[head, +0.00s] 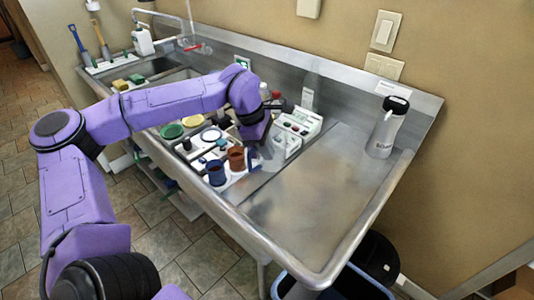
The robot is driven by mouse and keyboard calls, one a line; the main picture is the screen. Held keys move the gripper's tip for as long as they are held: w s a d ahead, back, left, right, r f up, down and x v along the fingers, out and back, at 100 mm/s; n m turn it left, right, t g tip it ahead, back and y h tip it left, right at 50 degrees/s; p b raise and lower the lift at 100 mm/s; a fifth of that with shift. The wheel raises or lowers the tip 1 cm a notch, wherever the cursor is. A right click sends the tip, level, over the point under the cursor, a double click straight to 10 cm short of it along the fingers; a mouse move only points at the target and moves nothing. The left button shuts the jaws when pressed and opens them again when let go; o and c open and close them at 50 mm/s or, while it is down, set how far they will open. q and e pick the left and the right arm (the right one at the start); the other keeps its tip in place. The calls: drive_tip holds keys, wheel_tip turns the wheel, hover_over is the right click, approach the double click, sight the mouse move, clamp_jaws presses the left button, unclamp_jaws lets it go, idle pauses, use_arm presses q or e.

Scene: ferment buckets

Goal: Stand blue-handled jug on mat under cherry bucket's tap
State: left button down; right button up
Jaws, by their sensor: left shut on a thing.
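My left gripper (266,142) reaches over the metal counter and points down, shut on a pale, clear-looking jug (271,158). A small blue part, seemingly its handle, shows at the jug's left side. The gripper and wrist hide the jug's upper part. Just left of it, a brown-red container (236,158) and a dark blue container (215,174) stand on a white surface at the counter's front. I cannot tell which thing is the cherry bucket, and I cannot make out its tap or the mat. My right gripper is out of view.
A white device (299,124) with buttons stands right behind the jug. A grey bottle with a black lid (387,128) stands at the back right. Green and white round lids (172,131) lie left of the containers.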

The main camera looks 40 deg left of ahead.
sight(267, 163)
use_arm(q)
drive_tip(key=shift+f, duration=1.55)
drive_tip(key=shift+f, duration=0.1)
drive_tip(key=c, duration=1.2)
unclamp_jaws()
